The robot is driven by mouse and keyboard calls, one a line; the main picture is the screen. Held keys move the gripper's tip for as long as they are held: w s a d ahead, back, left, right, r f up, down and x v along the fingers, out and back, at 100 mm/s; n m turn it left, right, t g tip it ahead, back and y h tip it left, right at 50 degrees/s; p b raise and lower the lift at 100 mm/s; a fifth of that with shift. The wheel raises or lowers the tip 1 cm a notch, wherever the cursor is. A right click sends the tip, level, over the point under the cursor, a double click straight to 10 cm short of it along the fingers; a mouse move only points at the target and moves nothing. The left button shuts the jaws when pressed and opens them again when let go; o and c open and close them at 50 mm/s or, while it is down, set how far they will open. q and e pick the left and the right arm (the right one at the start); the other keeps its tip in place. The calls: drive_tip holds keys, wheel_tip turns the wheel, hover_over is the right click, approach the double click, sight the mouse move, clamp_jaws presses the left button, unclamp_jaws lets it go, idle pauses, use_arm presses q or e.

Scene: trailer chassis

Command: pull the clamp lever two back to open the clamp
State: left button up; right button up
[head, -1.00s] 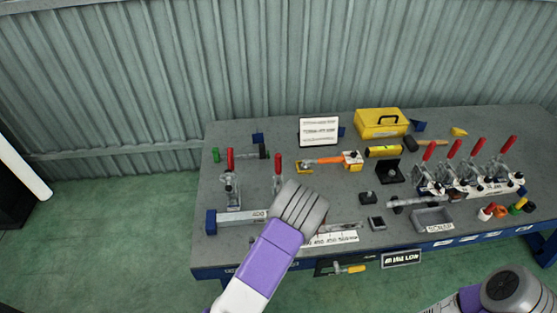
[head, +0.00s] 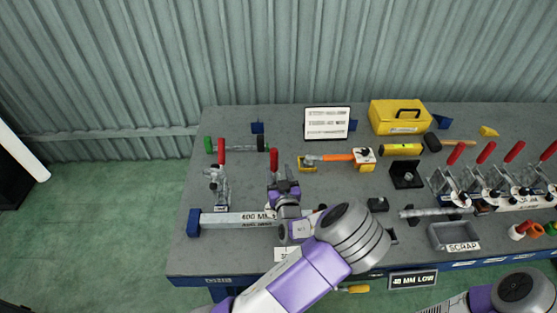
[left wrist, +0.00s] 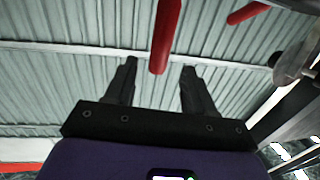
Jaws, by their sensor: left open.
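Two upright clamps with red levers stand at the left of the bench. The left one's lever (head: 221,152) stands upright. The second clamp's red lever (head: 274,160) rises just beyond my left gripper (head: 284,186), and the arm and gripper hide most of that clamp. In the left wrist view the open fingers of my left gripper (left wrist: 159,68) point at a red lever (left wrist: 166,32), whose end shows between the fingertips. I cannot tell whether they touch it. Another red lever (left wrist: 247,12) shows at upper right. My right gripper is out of view.
A long bar marked 400 MM (head: 240,219) lies in front of the clamps. An orange-handled tool (head: 335,158) and a white sign (head: 327,123) are to the right. A row of red-levered clamps (head: 487,153) stands farther right, behind a scrap tray (head: 454,235).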

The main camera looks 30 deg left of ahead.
sight(275, 161)
use_arm(q)
drive_tip(key=shift+w+a+f, duration=0.1)
drive_tip(key=shift+w+f, duration=0.2)
drive_tip(key=shift+f, duration=0.1)
drive_tip(key=shift+w+a+r, duration=0.15)
drive_tip(key=shift+a, duration=0.05)
drive_tip(key=x, duration=0.6)
drive_tip(key=shift+w+a, duration=0.15)
drive_tip(key=shift+a, duration=0.1)
clamp_jaws()
